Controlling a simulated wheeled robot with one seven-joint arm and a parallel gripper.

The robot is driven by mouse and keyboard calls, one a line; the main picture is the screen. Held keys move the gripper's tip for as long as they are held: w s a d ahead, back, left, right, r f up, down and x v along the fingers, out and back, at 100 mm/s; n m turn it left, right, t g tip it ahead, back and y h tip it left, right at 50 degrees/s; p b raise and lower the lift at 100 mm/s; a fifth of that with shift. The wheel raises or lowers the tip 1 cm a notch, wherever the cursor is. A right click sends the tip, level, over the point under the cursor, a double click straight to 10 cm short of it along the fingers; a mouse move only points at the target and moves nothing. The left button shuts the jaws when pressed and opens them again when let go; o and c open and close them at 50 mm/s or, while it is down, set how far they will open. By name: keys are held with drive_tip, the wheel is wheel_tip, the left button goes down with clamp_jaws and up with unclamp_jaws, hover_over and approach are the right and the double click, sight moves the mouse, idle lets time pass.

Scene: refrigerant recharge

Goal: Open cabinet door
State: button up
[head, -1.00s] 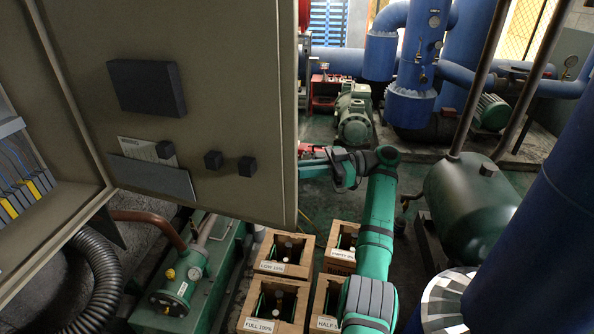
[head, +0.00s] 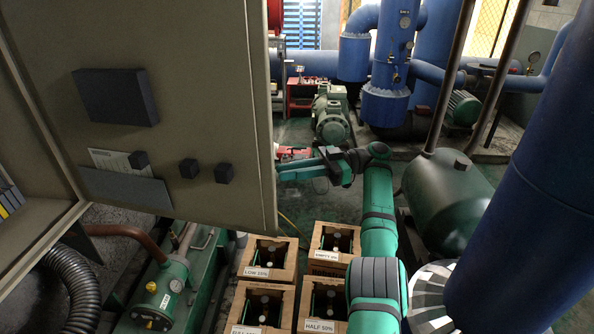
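The cabinet door (head: 210,120) is a large beige-grey panel at the left of the head view. It stands swung out from the cabinet (head: 40,240), and part of the interior shows at the far left edge. Its visible face carries a dark box, a document pocket and small black knobs. My green arm reaches up from the bottom right and bends left behind the door's right edge. A red part shows at the arm's end by that edge. The door hides my gripper's fingers, and I cannot tell whether they touch the door.
Several wooden crates (head: 268,258) with labelled cylinders stand on the floor below the door. A green tank (head: 445,200) and a large blue pipe (head: 530,180) are at the right. A black corrugated hose (head: 75,285) and green machinery (head: 165,285) lie at lower left.

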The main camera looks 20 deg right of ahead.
drive_tip(key=shift+w+d, duration=0.1)
drive_tip(key=shift+w, duration=0.05)
drive_tip(key=shift+d, duration=0.75)
drive_tip(key=shift+s+d, duration=0.2)
